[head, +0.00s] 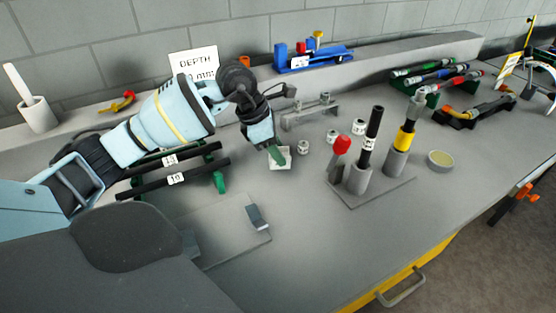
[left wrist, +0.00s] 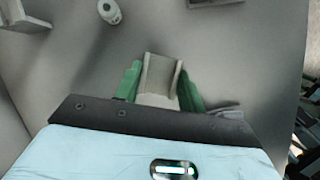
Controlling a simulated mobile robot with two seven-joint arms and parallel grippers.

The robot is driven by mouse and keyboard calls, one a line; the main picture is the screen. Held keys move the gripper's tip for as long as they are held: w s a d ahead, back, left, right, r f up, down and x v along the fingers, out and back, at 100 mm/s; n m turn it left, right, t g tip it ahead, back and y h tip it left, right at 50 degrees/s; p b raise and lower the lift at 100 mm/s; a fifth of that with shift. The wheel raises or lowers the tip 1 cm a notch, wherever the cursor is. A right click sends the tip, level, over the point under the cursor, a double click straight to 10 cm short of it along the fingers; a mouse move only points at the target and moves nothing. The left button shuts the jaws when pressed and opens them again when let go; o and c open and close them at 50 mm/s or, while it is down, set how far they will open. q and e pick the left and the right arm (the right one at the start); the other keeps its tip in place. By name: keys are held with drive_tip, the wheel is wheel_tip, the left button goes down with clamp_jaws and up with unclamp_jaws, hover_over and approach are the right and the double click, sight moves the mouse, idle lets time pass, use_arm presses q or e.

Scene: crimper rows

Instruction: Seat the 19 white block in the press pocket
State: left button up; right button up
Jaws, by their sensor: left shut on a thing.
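My left gripper (head: 277,153) has green fingertips and reaches down over the middle of the bench. It is shut on a pale block (head: 283,164) with a channel-like shape, low over the bench top. In the left wrist view this block (left wrist: 158,76) sits between the green fingers of the gripper (left wrist: 161,88). No number is readable on it, and I cannot tell if it touches the bench. I cannot make out a press pocket for certain; a grey bracket-like fixture (head: 308,112) stands behind the gripper. My right gripper is not in view.
Small white labelled cylinders (head: 303,147) stand right of the gripper. A grey base (head: 378,192) carries upright holders with red, black and yellow tools. Black bars (head: 200,168) with number labels lie on green supports at left. A flat grey plate (head: 215,235) lies in front.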

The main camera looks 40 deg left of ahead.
use_arm(q)
drive_tip(key=shift+f, duration=1.85)
drive_tip(key=shift+f, duration=0.1)
drive_tip(key=o, duration=1)
drive_tip(key=shift+r, duration=0.2)
drive_tip(key=v, duration=1.2)
